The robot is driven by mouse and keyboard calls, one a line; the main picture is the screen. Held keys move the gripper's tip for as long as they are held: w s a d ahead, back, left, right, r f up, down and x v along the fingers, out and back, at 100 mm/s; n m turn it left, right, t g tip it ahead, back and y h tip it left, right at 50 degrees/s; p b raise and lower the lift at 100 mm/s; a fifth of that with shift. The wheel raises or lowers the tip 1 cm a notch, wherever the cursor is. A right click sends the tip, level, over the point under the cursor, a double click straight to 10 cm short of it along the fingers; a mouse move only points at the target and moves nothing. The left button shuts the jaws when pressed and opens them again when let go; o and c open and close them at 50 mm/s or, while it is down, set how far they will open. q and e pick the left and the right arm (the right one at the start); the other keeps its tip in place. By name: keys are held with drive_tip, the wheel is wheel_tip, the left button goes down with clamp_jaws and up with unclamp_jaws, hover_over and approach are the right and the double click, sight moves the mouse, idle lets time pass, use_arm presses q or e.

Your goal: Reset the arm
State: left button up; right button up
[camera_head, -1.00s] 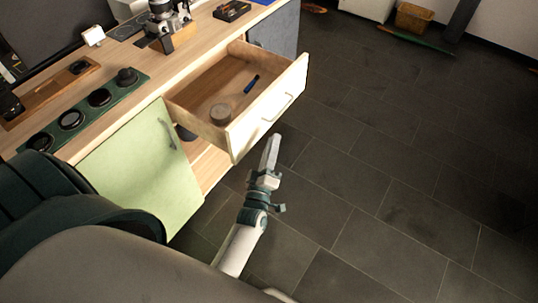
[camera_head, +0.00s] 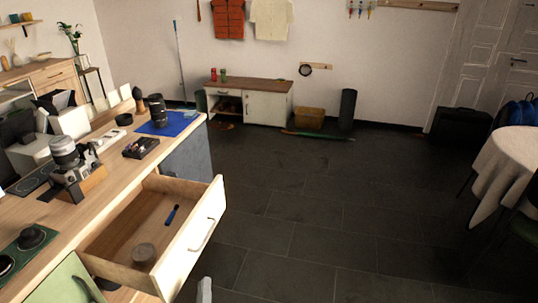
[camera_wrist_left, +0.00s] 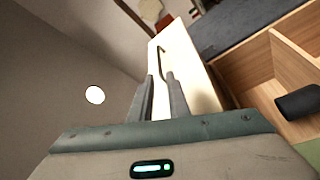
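The tip of my left gripper (camera_head: 205,289) shows at the bottom edge of the head view, just right of the open drawer's front; the rest of that arm is out of frame. In the left wrist view, its two fingers (camera_wrist_left: 160,77) stand apart with nothing between them. The pale drawer front (camera_wrist_left: 190,75) with its handle lies beyond the fingertips there; I cannot tell the exact gap. The wooden drawer (camera_head: 197,238) is pulled out and holds a blue pen-like item (camera_head: 172,215) and a round tin (camera_head: 144,254). My right gripper is not in view.
Open dark tiled floor (camera_head: 310,220) lies to the right. A round table (camera_head: 505,165) stands far right.

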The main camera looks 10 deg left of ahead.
use_arm(q)
drive_tip(key=s+d+f+m+g+h, duration=0.3)
drive_tip(key=d+f+m, duration=0.15)
drive_tip(key=f, duration=0.55)
drive_tip(key=s+d+f+m+g+h, duration=0.3)
drive_tip(key=f+m, duration=0.2)
drive_tip(key=f, duration=0.5)
drive_tip(key=s+f+m+g, duration=0.7)
drive_tip(key=s+f+g, duration=0.1)
drive_tip(key=s+f, duration=0.9)
drive_tip(key=shift+s+f+m, duration=0.35)
drive_tip(key=shift+s, duration=0.25)
